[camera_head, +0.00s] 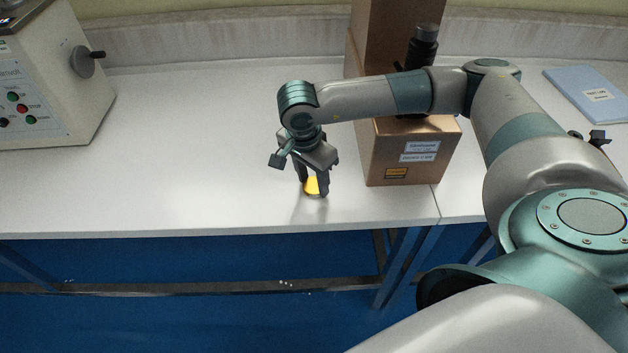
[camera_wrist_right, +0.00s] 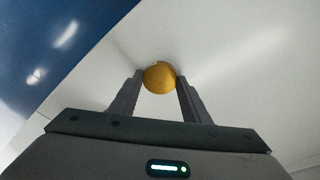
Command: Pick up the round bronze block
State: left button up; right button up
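The round bronze block (camera_head: 312,186) is a small golden-yellow piece near the front edge of the white table. My right gripper (camera_head: 314,188) points down over it, with a finger on each side. In the right wrist view, the round face of the block (camera_wrist_right: 160,77) sits between the fingertips of the right gripper (camera_wrist_right: 160,76), and both fingers appear to touch its sides. The gripper looks shut on it. Whether the block rests on the table or is slightly raised is hard to tell. My left gripper is not in view.
A brown cardboard box (camera_head: 410,155) stands just right of the gripper, with a taller box (camera_head: 395,30) behind. A cream tester (camera_head: 50,85) stands at the far left. A blue folder (camera_head: 590,92) lies at the right. The table between tester and gripper is clear.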

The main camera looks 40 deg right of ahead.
aim_at(312, 185)
jog(key=c, duration=0.5)
jog(key=shift+r, duration=0.1)
jog(key=shift+c, duration=0.2)
jog(key=shift+w+r, duration=0.1)
jog(key=shift+r, duration=0.5)
notch_tip(312, 185, up, 2)
jog(key=shift+r+b, duration=0.25)
jog(key=shift+b, duration=0.4)
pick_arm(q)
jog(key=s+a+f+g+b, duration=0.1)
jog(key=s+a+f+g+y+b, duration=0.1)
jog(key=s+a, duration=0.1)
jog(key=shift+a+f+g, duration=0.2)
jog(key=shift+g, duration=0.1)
pick_arm(e)
jog(key=s+d+r, duration=0.2)
jog(key=s+r, duration=0.5)
jog(key=s, duration=0.4)
jog(key=shift+s+d, duration=0.25)
jog(key=shift+d, duration=0.1)
